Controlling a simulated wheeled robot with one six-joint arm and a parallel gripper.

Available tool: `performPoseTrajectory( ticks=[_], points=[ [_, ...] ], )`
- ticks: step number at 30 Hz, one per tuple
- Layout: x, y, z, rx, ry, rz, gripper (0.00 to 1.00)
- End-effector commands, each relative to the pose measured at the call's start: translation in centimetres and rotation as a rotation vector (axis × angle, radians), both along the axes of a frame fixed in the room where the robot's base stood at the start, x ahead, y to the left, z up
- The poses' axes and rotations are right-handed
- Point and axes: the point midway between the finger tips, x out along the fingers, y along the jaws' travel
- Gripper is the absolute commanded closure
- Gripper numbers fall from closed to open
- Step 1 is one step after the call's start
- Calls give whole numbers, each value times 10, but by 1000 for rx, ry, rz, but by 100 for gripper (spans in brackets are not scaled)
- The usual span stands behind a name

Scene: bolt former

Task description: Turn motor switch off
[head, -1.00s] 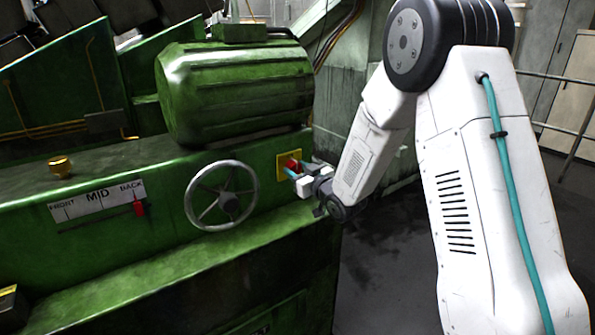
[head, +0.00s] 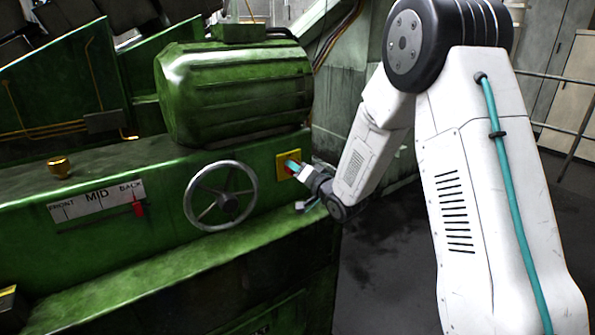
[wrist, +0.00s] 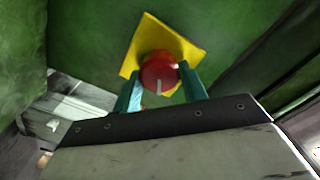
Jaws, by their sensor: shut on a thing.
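The motor switch is a red round knob (wrist: 159,74) with a pale mark, on a yellow square plate (wrist: 187,50) in the wrist view. In the head view the yellow plate (head: 283,163) is on the green machine's front, right of the handwheel, with the knob mostly hidden by my gripper. My gripper (wrist: 162,88) has its two teal fingers on either side of the red knob, shut on it. In the head view my gripper (head: 293,165) reaches the plate from the right.
A metal handwheel (head: 221,195) is close left of the switch. A green motor housing (head: 235,90) bulges out above it. A FRONT-MID-BACK scale (head: 97,201) with a red pointer is further left. Open floor (head: 385,240) lies to the right of the machine.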

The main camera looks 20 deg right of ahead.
Motion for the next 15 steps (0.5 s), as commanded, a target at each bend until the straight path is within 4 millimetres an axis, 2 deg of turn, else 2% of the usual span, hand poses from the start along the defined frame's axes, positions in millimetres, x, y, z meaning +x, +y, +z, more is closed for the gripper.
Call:
performPoseTrajectory(
  ticks=[15],
  points=[
    [0,-1,-1,379,124,-1,81]
  ],
)
